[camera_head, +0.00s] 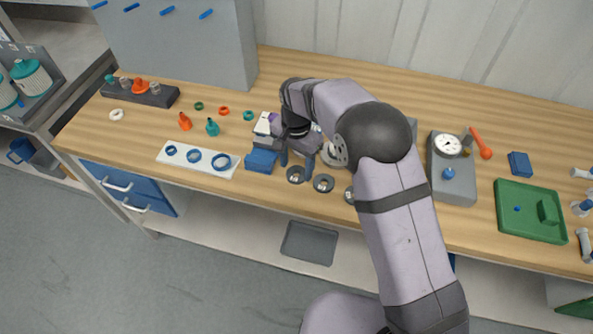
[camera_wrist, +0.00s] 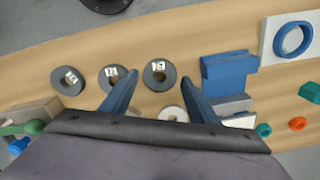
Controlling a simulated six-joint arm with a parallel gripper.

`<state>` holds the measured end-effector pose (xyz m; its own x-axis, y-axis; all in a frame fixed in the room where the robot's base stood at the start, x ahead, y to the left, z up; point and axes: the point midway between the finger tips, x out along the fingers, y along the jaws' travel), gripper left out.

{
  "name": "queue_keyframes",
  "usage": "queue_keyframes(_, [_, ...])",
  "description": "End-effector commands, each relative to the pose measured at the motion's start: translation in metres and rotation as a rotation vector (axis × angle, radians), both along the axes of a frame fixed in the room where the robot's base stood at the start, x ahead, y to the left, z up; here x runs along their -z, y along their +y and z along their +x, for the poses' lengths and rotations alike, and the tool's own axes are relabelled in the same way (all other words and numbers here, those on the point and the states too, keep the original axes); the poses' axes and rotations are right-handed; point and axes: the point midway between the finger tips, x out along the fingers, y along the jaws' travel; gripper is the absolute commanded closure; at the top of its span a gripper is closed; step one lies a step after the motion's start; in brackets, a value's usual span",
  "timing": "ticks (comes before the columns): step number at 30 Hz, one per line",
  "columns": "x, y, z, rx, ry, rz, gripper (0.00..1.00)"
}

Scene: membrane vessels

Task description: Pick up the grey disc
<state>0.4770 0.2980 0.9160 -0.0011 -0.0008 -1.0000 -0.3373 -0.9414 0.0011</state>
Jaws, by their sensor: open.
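Three dark grey discs with white labels stand in a row near the table's front edge. In the head view they are the left disc (camera_head: 296,175), the middle disc (camera_head: 323,184) and the right disc (camera_head: 349,195), partly behind my arm. The wrist view shows them reversed: the first (camera_wrist: 160,74), the middle (camera_wrist: 115,78) and the last (camera_wrist: 68,80). My gripper (camera_head: 296,160) is open and empty, with its blue fingers pointing down just behind the left disc. In the wrist view that disc lies between the fingertips (camera_wrist: 157,80). I cannot tell the height above it.
A blue block (camera_head: 261,161) stands close left of my gripper. A white board with blue rings (camera_head: 180,161) lies further left. A grey box with a dial (camera_head: 452,180) and a green tray (camera_head: 510,224) are to the right. A pale ring (camera_wrist: 173,114) lies near the fingers.

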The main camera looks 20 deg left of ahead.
Motion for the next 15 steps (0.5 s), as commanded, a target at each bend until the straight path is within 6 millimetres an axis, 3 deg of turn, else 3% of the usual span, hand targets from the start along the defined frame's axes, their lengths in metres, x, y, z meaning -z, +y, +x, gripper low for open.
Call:
queue_keyframes(6, [0.017, 0.000, 0.000, 0.000, 0.000, 0.000, 0.45])
queue_keyframes(14, [0.020, 0.000, 0.000, 0.000, -0.001, 0.001, 0.45])
queue_keyframes(15, [0.020, 0.000, 0.000, 0.000, -0.001, 0.001, 0.55])
